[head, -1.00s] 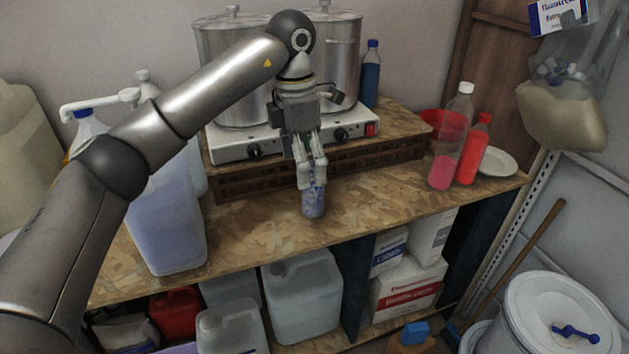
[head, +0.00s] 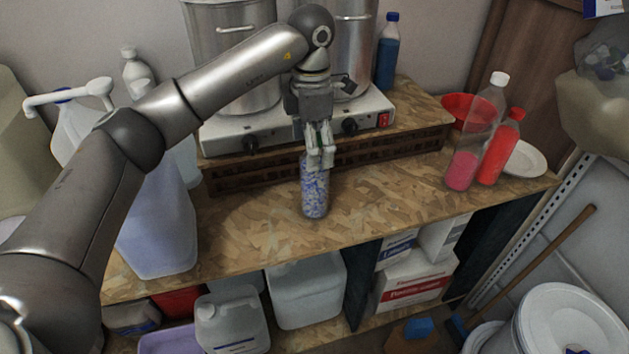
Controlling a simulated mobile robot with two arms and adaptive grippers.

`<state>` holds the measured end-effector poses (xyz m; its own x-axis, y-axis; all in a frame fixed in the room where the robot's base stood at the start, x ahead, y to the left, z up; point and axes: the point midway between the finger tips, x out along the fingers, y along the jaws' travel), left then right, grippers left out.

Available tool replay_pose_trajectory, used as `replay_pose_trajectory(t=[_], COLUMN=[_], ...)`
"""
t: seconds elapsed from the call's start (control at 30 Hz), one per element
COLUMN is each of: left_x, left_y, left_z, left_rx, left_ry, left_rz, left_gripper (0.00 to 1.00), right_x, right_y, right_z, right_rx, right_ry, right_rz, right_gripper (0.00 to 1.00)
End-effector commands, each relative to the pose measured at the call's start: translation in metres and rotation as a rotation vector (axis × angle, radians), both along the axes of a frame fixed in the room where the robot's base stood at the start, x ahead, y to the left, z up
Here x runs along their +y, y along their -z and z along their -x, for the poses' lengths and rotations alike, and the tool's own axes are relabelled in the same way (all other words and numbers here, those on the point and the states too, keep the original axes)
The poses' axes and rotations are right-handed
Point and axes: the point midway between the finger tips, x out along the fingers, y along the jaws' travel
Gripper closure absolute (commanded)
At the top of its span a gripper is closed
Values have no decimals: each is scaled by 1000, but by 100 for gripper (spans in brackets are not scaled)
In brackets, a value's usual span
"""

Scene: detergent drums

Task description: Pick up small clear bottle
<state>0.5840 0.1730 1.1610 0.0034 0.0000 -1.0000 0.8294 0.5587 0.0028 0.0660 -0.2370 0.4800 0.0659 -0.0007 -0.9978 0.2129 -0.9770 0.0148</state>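A small clear bottle (head: 315,193) with a bluish, mottled look stands upright on the wooden shelf top, in front of the hot plate. My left gripper (head: 321,158) points down at its upper end, and the fingers overlap the bottle's top in the picture. The bottle's neck and cap are hidden behind the fingers. The fingers look close together, but I cannot tell whether they grip the bottle or only stand around or before it. My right gripper is not in view.
A hot plate (head: 222,139) with two steel pots stands behind. A blue bottle (head: 388,58) is at the back. A clear bottle with pink liquid (head: 463,170) and a red bottle (head: 499,150) stand right. A large jug (head: 158,235) is left. The shelf top right of the small bottle is clear.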

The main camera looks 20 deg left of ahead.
Motion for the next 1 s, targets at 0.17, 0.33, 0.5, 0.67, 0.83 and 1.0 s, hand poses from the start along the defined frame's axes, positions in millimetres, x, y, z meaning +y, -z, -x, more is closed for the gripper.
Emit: replay_pose_trajectory(t=[0.17, 0.33, 0.5, 0.67, 0.83, 1.0], left_x=[-1, -2, -2, -2, -2, -2], left_y=[15, 39, 53, 54, 54, 53], left_z=[-1, -3, -3, -4, -4, -4], left_rx=[5, 5, 1, 0, 0, 0], left_ry=[1, 0, 1, 1, 1, 1], left_rz=[0, 0, 1, 0, 0, 0], left_gripper=[17, 17, 17, 17, 33, 55], right_x=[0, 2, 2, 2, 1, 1], right_y=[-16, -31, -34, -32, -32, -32], right_z=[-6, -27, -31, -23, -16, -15], right_rx=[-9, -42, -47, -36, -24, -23], right_ry=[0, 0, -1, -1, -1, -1], right_rz=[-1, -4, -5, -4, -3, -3], right_gripper=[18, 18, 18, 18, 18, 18])
